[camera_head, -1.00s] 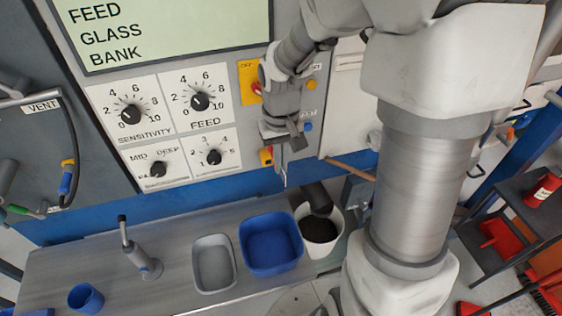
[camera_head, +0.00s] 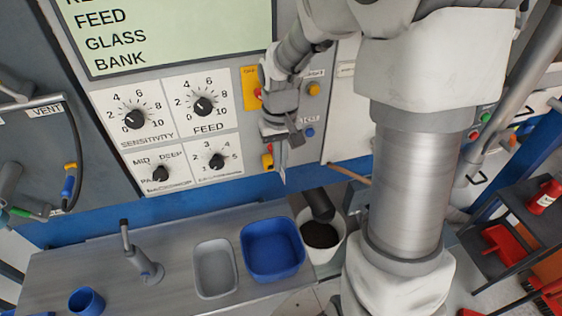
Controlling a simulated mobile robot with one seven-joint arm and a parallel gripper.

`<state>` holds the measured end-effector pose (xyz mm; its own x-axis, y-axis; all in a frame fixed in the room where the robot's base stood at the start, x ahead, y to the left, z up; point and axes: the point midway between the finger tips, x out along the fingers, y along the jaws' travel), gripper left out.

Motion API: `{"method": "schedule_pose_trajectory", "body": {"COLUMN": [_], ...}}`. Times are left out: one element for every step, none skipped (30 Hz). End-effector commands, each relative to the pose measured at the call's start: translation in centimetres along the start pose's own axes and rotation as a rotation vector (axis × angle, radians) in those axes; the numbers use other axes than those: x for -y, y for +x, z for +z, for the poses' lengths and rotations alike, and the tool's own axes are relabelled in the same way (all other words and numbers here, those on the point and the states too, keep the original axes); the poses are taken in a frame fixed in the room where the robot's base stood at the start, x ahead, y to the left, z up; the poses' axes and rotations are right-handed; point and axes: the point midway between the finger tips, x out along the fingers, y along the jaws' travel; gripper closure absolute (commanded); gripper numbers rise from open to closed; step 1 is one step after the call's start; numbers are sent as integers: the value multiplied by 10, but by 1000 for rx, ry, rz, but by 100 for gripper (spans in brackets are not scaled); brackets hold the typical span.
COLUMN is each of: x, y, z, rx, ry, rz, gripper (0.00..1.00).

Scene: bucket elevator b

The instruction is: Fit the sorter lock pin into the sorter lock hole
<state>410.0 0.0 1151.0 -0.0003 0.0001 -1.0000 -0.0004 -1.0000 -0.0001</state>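My gripper (camera_head: 282,168) hangs in front of the grey sorter panel, below the red and yellow buttons and above the blue base strip. Its narrow fingers point down. They are small and seen edge-on, so I cannot tell whether they are open or shut, or whether a pin is between them. A yellow and red piece (camera_head: 267,161) sits on the panel just left of the fingers; I cannot tell if it belongs to the lock. I cannot make out the sorter lock pin or the lock hole for certain. My arm hides part of the panel on the right.
Dials fill the panel left of my gripper. A brownish rod (camera_head: 348,174) juts out at right.

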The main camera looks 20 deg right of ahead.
Motion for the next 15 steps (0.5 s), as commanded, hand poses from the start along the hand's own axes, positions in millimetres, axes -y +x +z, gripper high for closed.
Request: {"method": "schedule_pose_trajectory", "body": {"x": [0, 0, 0, 0, 0, 0, 0, 0, 0, 0, 0, 0, 0, 0, 0], "y": [0, 0, 0, 0, 0, 0, 0, 0, 0, 0, 0, 0, 0, 0, 0], "z": [-1, -2, -3, -4, -5, -6, -7, -7, -8, -9, -10, -11, -11, -12, -13], "rx": [0, 0, 0, 1, 1, 1, 1, 1, 1, 1, 1, 1, 1, 1, 0], "ry": [0, 0, 0, 0, 0, 0, 0, 0, 0, 0, 0, 0, 0, 0, 0], "rz": [0, 0, 0, 0, 0, 0, 0, 0, 0, 0, 0, 0, 0, 0, 0], "gripper": [100, 100, 100, 100, 100, 100, 100, 100, 100, 100, 100, 100, 100, 100, 100]}}
